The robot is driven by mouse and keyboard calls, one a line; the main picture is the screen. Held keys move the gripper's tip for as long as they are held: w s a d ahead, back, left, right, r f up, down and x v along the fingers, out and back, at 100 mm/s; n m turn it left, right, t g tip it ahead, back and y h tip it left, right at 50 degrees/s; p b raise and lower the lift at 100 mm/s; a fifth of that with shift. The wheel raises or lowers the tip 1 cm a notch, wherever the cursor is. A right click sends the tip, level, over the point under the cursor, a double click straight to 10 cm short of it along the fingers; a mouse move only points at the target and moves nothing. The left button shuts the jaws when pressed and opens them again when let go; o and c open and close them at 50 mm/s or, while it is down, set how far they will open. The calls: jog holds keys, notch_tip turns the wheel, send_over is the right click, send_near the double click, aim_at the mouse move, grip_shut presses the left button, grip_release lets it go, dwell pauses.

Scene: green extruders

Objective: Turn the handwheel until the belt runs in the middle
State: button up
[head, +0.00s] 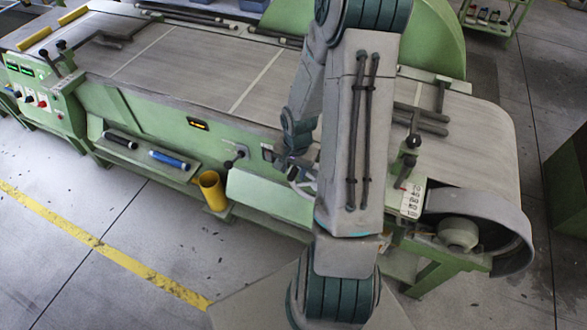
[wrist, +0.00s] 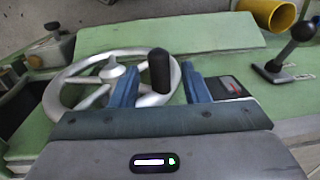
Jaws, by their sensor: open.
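The handwheel (wrist: 72,98) is a silver spoked wheel with an upright black knob (wrist: 160,70) on its rim, seen in the wrist view. My gripper (wrist: 160,80) is open, with one blue finger on each side of the knob; I cannot tell whether either finger touches it. In the head view my gripper (head: 290,150) is at the front of the green machine, and the handwheel (head: 304,183) is mostly hidden by my arm. The wide grey belt (head: 185,62) runs along the machine top to the right-end roller. A white scale plate (head: 411,200) stands by that end.
A black-ball lever (wrist: 303,35) stands right of the wheel, near a yellow cup (wrist: 270,12). A small gauge with a red mark (wrist: 230,85) is beside my right finger. The control panel (head: 35,95) is at the far left. Floor in front is mostly clear.

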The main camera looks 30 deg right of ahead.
grip_shut()
jog(key=shift+s+d+r, duration=0.25)
jog(key=shift+s+r, duration=0.1)
grip_release()
notch_tip(320, 180, up, 14)
jog(key=shift+s+d+f, duration=0.15)
jog(key=shift+s+d, duration=0.15)
jog(key=shift+s, duration=0.1)
dwell(0.4)
dwell(0.4)
